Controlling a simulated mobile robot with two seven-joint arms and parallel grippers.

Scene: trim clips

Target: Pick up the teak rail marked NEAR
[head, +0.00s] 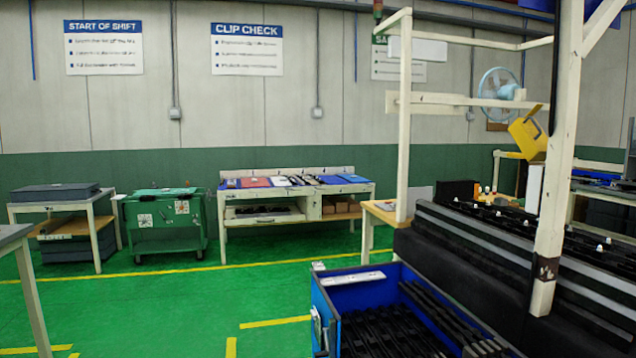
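I cannot make out a teak-coloured rail or a NEAR mark in the head view. Long dark rails (440,318) lie in an open blue bin (358,292) at the bottom centre. Any marking on them is too small to read. A long fixture (490,250) at the right carries dark parts with small white pieces on top. Neither of my grippers is in the view.
A white workbench (296,201) with coloured items stands at the back wall, a green wheeled bin (165,226) left of it. A white post (556,180) stands before the fixture.

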